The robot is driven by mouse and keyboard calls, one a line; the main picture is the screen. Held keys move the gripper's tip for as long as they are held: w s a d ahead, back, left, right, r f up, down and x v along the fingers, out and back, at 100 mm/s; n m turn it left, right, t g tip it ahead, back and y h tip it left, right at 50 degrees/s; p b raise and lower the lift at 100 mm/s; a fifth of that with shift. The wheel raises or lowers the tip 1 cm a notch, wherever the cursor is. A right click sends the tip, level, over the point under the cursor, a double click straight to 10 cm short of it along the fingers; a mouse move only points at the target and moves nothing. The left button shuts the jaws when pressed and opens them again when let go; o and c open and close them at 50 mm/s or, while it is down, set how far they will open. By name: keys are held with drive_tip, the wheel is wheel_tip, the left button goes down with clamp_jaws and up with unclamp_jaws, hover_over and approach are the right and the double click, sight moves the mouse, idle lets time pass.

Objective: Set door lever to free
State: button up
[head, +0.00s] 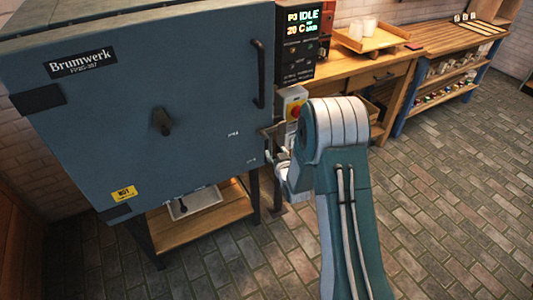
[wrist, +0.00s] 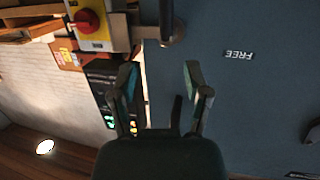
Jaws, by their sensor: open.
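The blue-grey kiln door (head: 150,85) is shut, and it fills the right of the wrist view (wrist: 260,110). A small FREE label (wrist: 238,55) reads upside down there. The door lever appears to be the dark bar with a metal end (wrist: 166,22) at the top of the wrist view, beside the switch box; its exact setting cannot be told. My gripper (wrist: 160,76) is open, with nothing between its fingertips. The lever lies beyond the fingertips, apart from them. In the head view my arm partly hides the gripper and the latch area at the door's right edge.
A switch box with a red knob (wrist: 88,20) stands close beside the lever; it also shows in the head view (head: 294,104). A black door handle (head: 259,75), a control panel (head: 303,40) and a wooden bench (head: 350,68) are nearby. The brick floor at right is clear.

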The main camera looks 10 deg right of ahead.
wheel_tip(320, 180, down, 8)
drive_tip(key=s+t, duration=0.2)
drive_tip(key=shift+y, duration=0.4)
drive_tip(key=w, duration=0.3)
drive_tip(key=w+a, duration=0.1)
drive_tip(key=w, duration=0.7)
drive_tip(key=shift+a+f, duration=0.15)
drive_tip(key=shift+a, duration=0.15)
clamp_jaws()
